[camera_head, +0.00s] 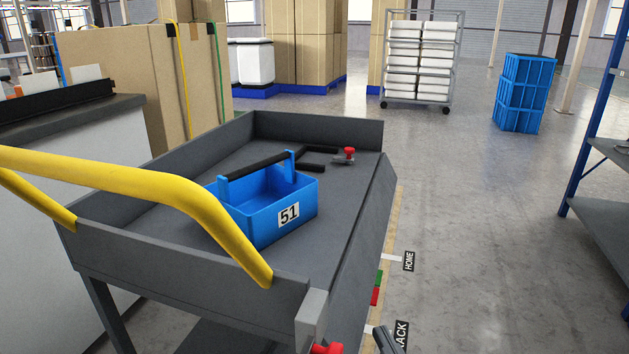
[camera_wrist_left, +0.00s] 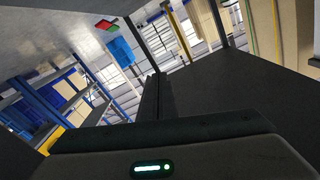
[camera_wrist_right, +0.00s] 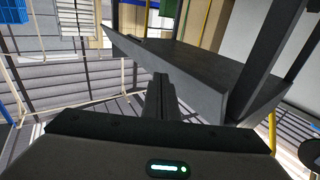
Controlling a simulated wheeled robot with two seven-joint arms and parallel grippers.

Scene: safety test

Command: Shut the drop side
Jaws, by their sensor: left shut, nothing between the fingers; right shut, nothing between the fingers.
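The grey cart (camera_head: 170,222) has a long drop side (camera_head: 362,228) along its right edge. The panel slopes outward and down from the deck edge, below the raised walls. A red-knobbed latch (camera_head: 349,153) sits at the far corner and a second red knob (camera_head: 326,348) at the near corner. A dark gripper tip shows at the bottom of the head view, right of the panel; I cannot tell which arm it belongs to. My left gripper (camera_wrist_left: 152,96) is shut and empty beside a dark panel. My right gripper (camera_wrist_right: 162,93) is shut and empty, near the cart (camera_wrist_right: 205,82).
A blue tote (camera_head: 275,207) marked 51 stands on the deck. The yellow handle (camera_head: 180,190) crosses the near end. A counter (camera_head: 60,240) flanks the left. Blue crates (camera_head: 524,92) and a blue-post shelf (camera_head: 600,180) stand right, with open floor (camera_head: 470,230) between.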

